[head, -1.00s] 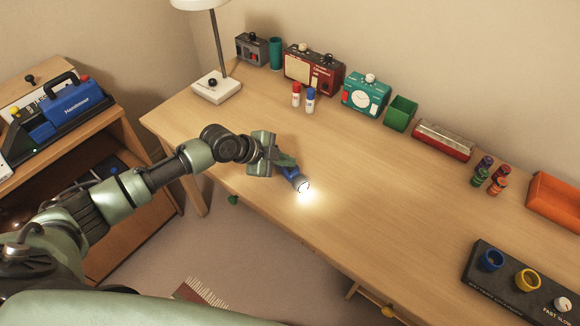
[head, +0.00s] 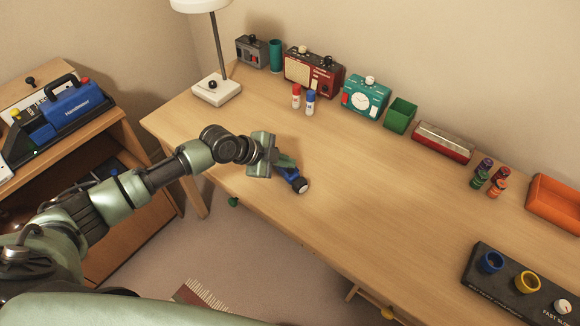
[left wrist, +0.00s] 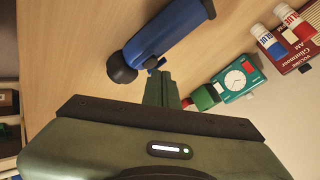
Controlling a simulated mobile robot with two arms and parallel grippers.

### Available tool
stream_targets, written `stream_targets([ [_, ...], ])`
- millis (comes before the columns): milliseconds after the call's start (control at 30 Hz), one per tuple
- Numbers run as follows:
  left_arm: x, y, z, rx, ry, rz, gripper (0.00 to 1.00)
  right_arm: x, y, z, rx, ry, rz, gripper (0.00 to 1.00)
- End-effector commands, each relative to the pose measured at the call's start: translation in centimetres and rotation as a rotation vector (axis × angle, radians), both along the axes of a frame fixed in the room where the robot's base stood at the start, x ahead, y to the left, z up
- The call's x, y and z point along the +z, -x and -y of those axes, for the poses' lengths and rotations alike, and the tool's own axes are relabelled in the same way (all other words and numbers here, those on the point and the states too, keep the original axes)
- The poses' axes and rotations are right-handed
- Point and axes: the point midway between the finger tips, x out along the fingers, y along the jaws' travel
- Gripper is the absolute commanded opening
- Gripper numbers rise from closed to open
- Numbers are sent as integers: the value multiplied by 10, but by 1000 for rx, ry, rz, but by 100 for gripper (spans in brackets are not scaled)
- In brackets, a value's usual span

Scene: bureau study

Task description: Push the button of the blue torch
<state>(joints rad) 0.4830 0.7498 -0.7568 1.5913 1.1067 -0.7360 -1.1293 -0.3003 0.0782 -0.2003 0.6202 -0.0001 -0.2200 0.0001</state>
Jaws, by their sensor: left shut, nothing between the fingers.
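The blue torch (head: 291,174) lies on the wooden desk (head: 380,210) near its front left edge, its dark head pointing to the lower right and unlit. In the left wrist view the torch (left wrist: 172,32) shows as a blue body with a black end. My left gripper (head: 285,163) is shut and empty, right at the torch. In the left wrist view its green fingertips (left wrist: 160,76) are close against the torch's side, next to a small blue part. Whether they touch it I cannot tell, and the button is not clearly seen.
Along the wall stand a lamp (head: 217,88), a red radio (head: 313,72), a teal timer (head: 366,97) and a green box (head: 400,115). Glue sticks (head: 310,102) stand before the radio. A black panel (head: 520,283) lies at right. The desk middle is clear.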

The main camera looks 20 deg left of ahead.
Motion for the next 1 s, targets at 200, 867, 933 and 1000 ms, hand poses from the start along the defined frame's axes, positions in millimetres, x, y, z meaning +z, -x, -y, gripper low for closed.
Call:
stream_targets([
  [200,1,0,0,0,0,0,0,0,0,0,0,0,0,36],
  [867,56,0,0,-1,-1,1,0,43,0,3,0,3,0,36],
  [933,61,0,0,-1,0,1,0,47,0,3,1,3,0,36],
  [1000,62,0,0,-1,1,0,0,48,0,3,1,3,0,36],
])
